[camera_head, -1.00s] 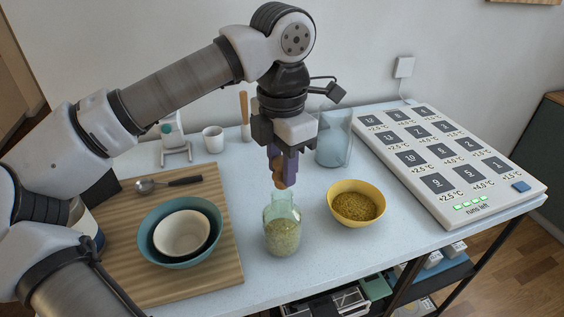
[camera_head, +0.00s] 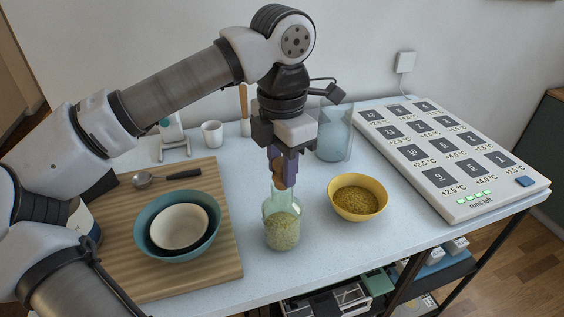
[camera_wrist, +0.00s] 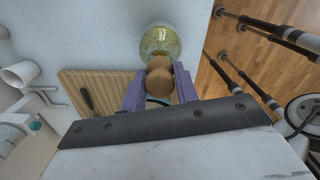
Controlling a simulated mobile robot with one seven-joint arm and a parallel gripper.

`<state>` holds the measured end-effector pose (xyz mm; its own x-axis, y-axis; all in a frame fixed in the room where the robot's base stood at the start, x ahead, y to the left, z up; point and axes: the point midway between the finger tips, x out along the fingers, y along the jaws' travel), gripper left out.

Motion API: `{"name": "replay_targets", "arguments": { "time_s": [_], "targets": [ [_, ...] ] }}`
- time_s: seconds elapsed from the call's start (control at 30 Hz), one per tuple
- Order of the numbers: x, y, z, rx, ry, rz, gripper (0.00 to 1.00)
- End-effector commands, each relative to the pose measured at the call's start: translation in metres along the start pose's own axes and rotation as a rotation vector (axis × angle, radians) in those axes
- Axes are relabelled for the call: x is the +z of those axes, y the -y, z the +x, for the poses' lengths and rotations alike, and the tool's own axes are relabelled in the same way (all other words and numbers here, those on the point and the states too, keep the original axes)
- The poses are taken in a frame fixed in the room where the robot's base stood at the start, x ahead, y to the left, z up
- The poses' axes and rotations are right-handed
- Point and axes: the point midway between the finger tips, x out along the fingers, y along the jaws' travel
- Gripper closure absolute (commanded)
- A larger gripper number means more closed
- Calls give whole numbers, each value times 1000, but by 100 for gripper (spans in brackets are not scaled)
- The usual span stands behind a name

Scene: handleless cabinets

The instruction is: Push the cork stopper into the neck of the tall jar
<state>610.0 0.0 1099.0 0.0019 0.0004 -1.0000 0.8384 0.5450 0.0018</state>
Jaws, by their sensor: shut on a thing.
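The tall jar (camera_head: 282,226) is clear greenish glass, partly filled with green-yellow grains, and stands upright on the table near its front edge. My gripper (camera_head: 281,178) is above it, pointing down, with its purple fingers shut on the brown cork stopper (camera_head: 279,183). The cork's lower end is right at the jar's neck in the head view; whether it touches or has entered the neck I cannot tell. In the wrist view the cork (camera_wrist: 160,79) sits between the two fingers, and the jar (camera_wrist: 160,41) shows beyond it, its neck hidden by the cork.
A yellow bowl of grains (camera_head: 357,198) stands close right of the jar. A wooden board (camera_head: 222,265) with nested bowls (camera_head: 153,247) and a spoon (camera_head: 165,180) lies left. A blue clear container (camera_head: 333,140) and a numbered panel (camera_head: 450,190) are behind and right.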

Motion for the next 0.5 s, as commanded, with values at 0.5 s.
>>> {"name": "replay_targets", "arguments": {
  "time_s": [0.5],
  "targets": [
    [0, 0, 14, 0, 0, 0, 91]
  ]
}}
